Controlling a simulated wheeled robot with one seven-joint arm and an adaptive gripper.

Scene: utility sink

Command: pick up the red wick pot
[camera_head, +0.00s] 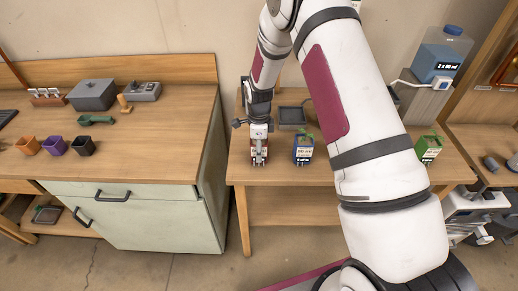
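The red wick pot (259,158) has a pale label on its front. It is near the front edge of the middle wooden table, toward its left end. My gripper (259,140) points down right at the pot's top and hides its upper part. The fingertips are too small and overlapped to show whether they are open or shut, or whether they touch the pot. I cannot tell whether the pot's base rests on the table.
A blue pot (303,151) with a green sprout stands just right of the red one. A green pot (428,150) stands farther right, beyond my arm. A dark tray (292,116) lies behind. A water jug (441,54) is at the back right. A left counter (150,150) holds small cups.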

